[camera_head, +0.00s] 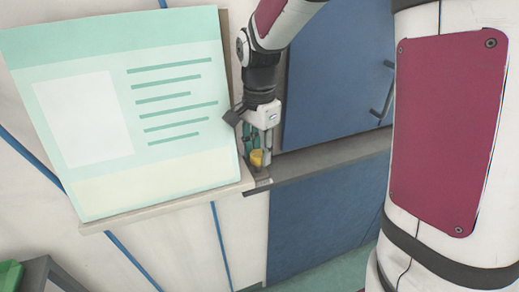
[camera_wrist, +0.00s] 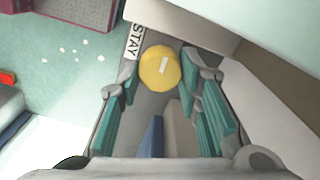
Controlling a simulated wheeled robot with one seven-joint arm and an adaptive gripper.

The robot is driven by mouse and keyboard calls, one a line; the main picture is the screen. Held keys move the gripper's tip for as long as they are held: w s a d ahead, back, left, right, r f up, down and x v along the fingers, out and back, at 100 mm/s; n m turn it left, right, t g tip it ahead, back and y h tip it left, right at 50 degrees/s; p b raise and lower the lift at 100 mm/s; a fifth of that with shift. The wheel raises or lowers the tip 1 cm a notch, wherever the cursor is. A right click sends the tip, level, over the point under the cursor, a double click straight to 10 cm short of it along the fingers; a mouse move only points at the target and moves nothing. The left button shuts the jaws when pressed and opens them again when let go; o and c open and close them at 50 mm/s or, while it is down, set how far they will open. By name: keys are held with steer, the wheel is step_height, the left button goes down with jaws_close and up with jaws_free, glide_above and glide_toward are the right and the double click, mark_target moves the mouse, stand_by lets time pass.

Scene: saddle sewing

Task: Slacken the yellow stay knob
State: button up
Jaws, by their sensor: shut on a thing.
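The yellow stay knob (camera_wrist: 153,71) is round, with a short white mark on its face standing nearly upright in the wrist view. A white label reading STAY (camera_wrist: 134,41) is beside it. In the head view the knob (camera_head: 257,158) shows low at the right end of the board's ledge. My gripper (camera_wrist: 168,82) has its teal-padded fingers on either side of the knob and is shut on it. In the head view my gripper (camera_head: 260,148) points down at the knob; the finger contact itself is too small to see there.
A large pale green and white board (camera_head: 130,105) leans close on the left of my gripper, above a light ledge (camera_head: 165,205). A grey rail (camera_head: 330,155) runs to the right, with blue cabinet doors (camera_head: 325,215) below. A green item (camera_head: 10,275) is at the lower left.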

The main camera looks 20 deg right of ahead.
steer(key=n+p, duration=0.2)
steer(key=n, duration=0.4)
steer(key=shift+n, duration=0.4)
steer(key=n+p, duration=0.1)
steer(key=n, duration=0.5)
steer(key=shift+w+a+r, duration=0.1)
steer(key=shift+a, duration=0.05)
steer(key=n+p, duration=0.1)
steer(key=n, duration=0.3)
steer(key=n+p, duration=0.1)
steer(key=n, duration=0.2)
steer(key=shift+a+n, duration=0.1)
steer(key=shift+n, duration=0.2)
steer(key=n+p, duration=0.2)
steer(key=n, duration=0.4)
steer(key=shift+a, duration=0.1)
steer(key=shift+n, duration=0.3)
steer(key=o, duration=1.1)
steer(key=shift+o, duration=0.2)
